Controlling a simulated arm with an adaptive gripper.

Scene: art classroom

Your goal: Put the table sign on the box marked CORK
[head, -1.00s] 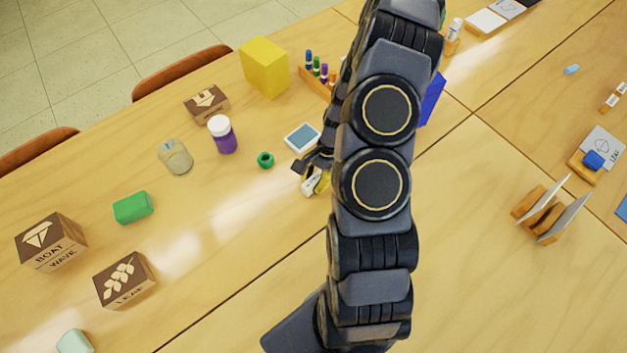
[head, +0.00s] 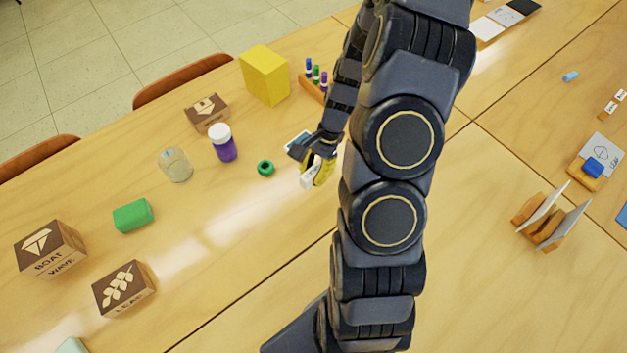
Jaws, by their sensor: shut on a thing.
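My gripper (head: 317,168) is shut on a small white piece (head: 308,180), likely the table sign, with its yellow fingertips around it. It holds the piece over the near side of the table; its face cannot be read. No lettering that says CORK is readable. A brown-topped box with a pale picture (head: 207,112) stands up and left of my gripper; its front lettering is too small to read. The box marked BOAT and WAVE (head: 50,249) is at the far left, and the box marked LEAF (head: 124,289) is at lower left.
A green ring (head: 265,168), a purple jar with a white lid (head: 223,144), a glass (head: 175,164) and a green block (head: 132,215) lie left of my gripper. A yellow block (head: 264,75) stands behind. My arm hides part of the table.

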